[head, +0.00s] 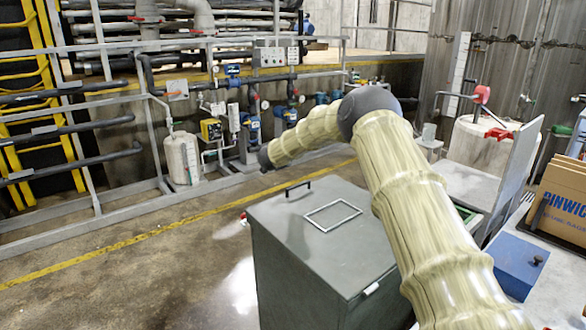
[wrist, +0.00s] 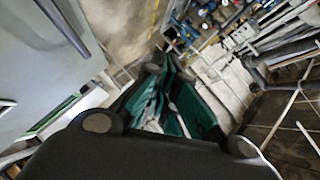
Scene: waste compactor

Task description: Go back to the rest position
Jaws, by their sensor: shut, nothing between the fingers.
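In the head view my arm, in a pale ribbed cover, reaches up from the lower right and bends at a dark elbow. Its far end points left above the floor, past the back of the grey compactor box (head: 318,264). Only a small dark end of my gripper (head: 265,157) shows there, apart from the box. In the wrist view my gripper (wrist: 158,72) has dark green fingers brought together, with nothing between them. The box's lid is closed, with a black handle (head: 298,188) and a pale rectangular frame (head: 332,216) on top.
A blue box (head: 518,262) and a brown carton (head: 562,203) stand at the right, beside an upright grey panel (head: 513,175). Railings, pipes and a white tank (head: 182,158) line the back. The floor left of the compactor, with a yellow line (head: 120,248), is clear.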

